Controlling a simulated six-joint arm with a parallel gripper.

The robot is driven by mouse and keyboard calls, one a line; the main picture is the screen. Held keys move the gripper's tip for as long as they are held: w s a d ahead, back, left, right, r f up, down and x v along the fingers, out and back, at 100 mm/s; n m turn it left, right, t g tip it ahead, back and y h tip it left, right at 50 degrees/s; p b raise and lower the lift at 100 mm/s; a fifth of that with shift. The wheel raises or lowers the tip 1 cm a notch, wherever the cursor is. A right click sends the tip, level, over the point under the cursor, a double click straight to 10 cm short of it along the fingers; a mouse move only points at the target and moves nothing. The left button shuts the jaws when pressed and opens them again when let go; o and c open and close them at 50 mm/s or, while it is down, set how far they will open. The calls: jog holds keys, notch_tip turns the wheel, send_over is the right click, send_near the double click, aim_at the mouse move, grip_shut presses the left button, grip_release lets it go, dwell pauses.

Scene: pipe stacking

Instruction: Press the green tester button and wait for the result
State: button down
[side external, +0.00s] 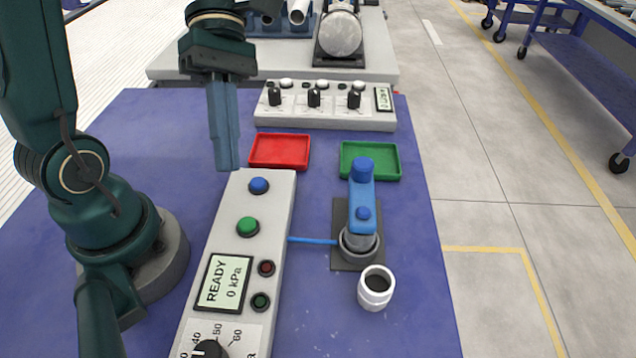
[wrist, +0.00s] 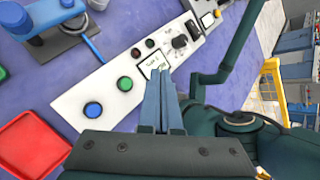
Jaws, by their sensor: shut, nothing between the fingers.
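The tester panel (side external: 203,247) is a long pale box on the blue table. Its green button (side external: 248,226) sits below a blue button (side external: 259,185), and both also show in the wrist view, the green one (wrist: 125,83) beside the blue one (wrist: 93,110). The panel's display (side external: 223,282) reads "READY 0 kPa". My gripper (side external: 228,168) is shut and empty, pointing down above the panel's far end, near the blue button. In the wrist view my gripper (wrist: 164,72) has its fingers together, in front of the panel. I see no contact with any button.
A blue clamp fixture (side external: 362,205) stands right of the panel, joined to it by a blue tube (side external: 313,241). A white pipe piece (side external: 376,288) stands near it. Red (side external: 280,151) and green (side external: 370,161) trays and a knob box (side external: 325,118) lie behind.

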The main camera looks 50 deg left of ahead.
aim_at(245, 216)
jog(key=shift+a+f, duration=0.15)
jog(key=shift+a, duration=0.05)
jog(key=shift+f, duration=0.1)
jog(key=shift+f, duration=4.35)
jog(key=shift+f, duration=0.1)
jog(key=shift+f, duration=0.3)
jog(key=shift+f, duration=0.45)
jog(key=shift+r, duration=0.9)
